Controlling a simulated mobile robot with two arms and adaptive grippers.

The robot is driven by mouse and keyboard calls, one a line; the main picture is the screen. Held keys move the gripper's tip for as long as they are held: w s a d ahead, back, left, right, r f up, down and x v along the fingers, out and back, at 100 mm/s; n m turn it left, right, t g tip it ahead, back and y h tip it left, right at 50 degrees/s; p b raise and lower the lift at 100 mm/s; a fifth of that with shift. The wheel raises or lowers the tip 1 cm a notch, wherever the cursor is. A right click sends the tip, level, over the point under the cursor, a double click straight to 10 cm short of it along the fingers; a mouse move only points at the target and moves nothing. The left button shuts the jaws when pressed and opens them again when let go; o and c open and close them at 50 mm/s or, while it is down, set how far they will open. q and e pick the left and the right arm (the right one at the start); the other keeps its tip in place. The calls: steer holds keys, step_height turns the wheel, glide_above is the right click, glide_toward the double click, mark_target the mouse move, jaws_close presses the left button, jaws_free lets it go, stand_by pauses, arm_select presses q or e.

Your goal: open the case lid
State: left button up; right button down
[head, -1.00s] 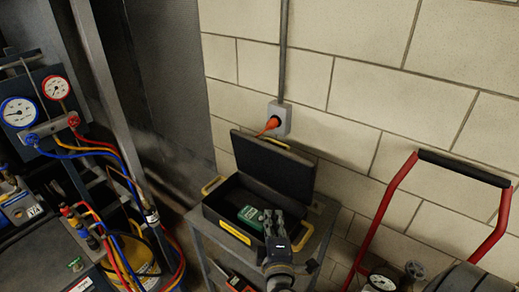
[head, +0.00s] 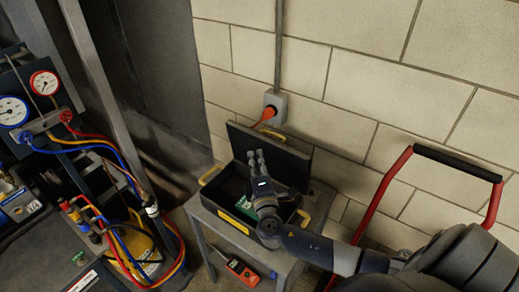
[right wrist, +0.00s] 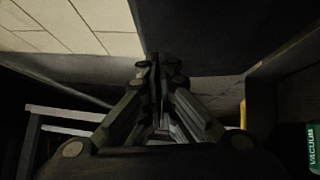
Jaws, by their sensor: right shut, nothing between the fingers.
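My right gripper (head: 255,154) is shut and empty, above the case interior and in front of the lid's inner face. Whether the fingertips touch the lid cannot be told. In the right wrist view the shut fingers (right wrist: 159,62) point towards the lid's dark panel (right wrist: 205,35). A green tool marked VACUUM (right wrist: 313,150) lies inside the case, partly hidden in the head view. My left gripper is out of view.
A red handheld meter (head: 242,271) lies on the cart's lower shelf. A red-framed hand truck (head: 385,192) stands right. Gauges and coloured hoses (head: 118,150) crowd the left.

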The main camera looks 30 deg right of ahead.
mark_target(272, 140)
steer(key=shift+w+d+r, duration=0.1)
steer(key=shift+w+d, duration=0.2)
steer(key=shift+d, duration=0.6)
steer(key=shift+a, duration=0.1)
steer(key=shift+w+d, duration=0.1)
steer(key=shift+d, duration=0.25)
steer(key=d+b, duration=0.1)
steer(key=w+d+b, duration=0.1)
steer(key=d, duration=0.1)
steer(key=w+d+r+b, duration=0.1)
steer(key=d, duration=0.1)
steer(key=shift+b, duration=0.4)
steer(key=shift+w+d+r, duration=0.1)
steer(key=shift+d+r, duration=0.05)
steer(key=shift+d, duration=0.1)
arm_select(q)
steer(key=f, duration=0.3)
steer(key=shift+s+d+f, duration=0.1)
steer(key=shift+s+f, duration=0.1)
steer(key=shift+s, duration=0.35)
